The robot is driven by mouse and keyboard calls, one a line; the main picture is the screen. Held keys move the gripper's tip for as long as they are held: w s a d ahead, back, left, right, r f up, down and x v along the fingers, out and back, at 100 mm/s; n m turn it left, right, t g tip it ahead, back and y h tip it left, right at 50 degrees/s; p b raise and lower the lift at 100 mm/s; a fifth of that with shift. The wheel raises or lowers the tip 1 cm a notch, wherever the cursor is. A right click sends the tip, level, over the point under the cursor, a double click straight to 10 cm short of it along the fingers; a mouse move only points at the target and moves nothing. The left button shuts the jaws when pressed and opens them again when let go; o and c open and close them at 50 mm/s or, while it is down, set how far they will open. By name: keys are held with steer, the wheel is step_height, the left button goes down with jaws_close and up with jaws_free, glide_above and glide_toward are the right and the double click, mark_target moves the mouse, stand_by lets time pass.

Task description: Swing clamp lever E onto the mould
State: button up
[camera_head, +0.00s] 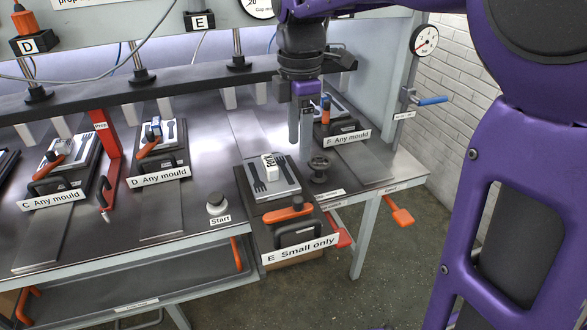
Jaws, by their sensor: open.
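Clamp lever E (290,211) is orange and lies across the front part of station E, in front of the mould and off its top face. The mould at E (285,182) is a grey plate with dark cutlery shapes and a white labelled block (269,167) on top. It sits on a dark carrier with a black handle, behind the sign "E Small only" (300,250). My gripper (301,138) points down behind and above the mould, apart from the lever. It is open with nothing visible between the fingers.
A black round knob (319,168) stands right of mould E. Station F (335,118) is behind my gripper, and station D (160,150) is to the left. The Start button (217,203) is left of E. Orange handles (401,216) stick out below the table edge.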

mark_target(298, 199)
step_height(298, 199, down, 14)
steer(key=b, duration=0.2)
steer(key=shift+f+b, duration=0.25)
steer(key=shift+b, duration=0.15)
jaws_close()
stand_by(1.1)
